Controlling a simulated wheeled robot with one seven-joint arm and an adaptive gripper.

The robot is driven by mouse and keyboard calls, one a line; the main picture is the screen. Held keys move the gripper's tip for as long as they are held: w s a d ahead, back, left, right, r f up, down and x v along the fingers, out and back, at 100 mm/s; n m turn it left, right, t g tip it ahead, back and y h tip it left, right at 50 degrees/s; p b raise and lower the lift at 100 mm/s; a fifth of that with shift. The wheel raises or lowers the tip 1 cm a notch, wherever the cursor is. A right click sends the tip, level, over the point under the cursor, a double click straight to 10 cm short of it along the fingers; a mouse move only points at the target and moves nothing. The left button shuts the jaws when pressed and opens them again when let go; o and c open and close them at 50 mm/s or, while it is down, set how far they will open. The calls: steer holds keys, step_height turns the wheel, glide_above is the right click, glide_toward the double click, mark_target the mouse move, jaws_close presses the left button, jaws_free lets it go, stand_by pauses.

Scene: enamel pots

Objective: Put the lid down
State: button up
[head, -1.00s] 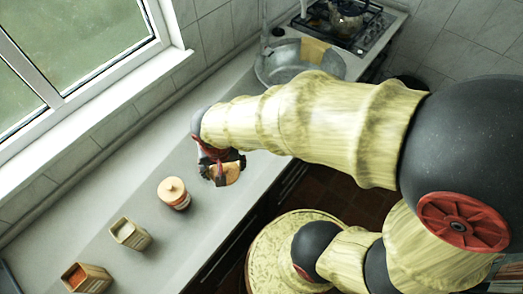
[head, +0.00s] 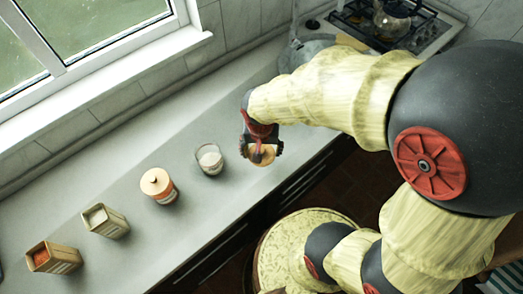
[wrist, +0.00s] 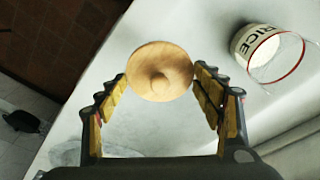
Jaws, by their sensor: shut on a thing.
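My gripper (wrist: 160,80) is shut on a round wooden lid (wrist: 160,63) with a small knob, its fingertips at opposite sides of the rim. In the head view my gripper (head: 262,143) and the lid (head: 264,156) show near the counter's front edge; I cannot tell how high the lid is above the counter. A clear jar marked RICE (wrist: 258,42) stands open, apart from the lid, at the upper right of the wrist view. In the head view this jar (head: 209,160) is just left of my gripper, with white contents.
A jar with a wooden lid (head: 158,185) and two open square tins, one pale (head: 105,222) and one with red contents (head: 53,258), stand in a row further left on the grey counter (head: 135,245). A stove (head: 385,25) and window bound the back. A round patterned top (head: 275,250) is below.

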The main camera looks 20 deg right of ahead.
steer(key=w+f, duration=0.1)
steer(key=f, duration=0.1)
steer(key=w+d+f+b, duration=0.1)
steer(key=w+f, duration=0.3)
steer(key=shift+w+d+f+b, duration=0.1)
steer(key=shift+d+f+b, duration=0.15)
steer(key=shift+d+b, duration=0.15)
steer(key=shift+f+b, duration=0.45)
steer(key=shift+f, duration=0.9)
steer(key=shift+f, duration=0.2)
steer(key=o, duration=1.1)
steer(key=shift+o, duration=0.2)
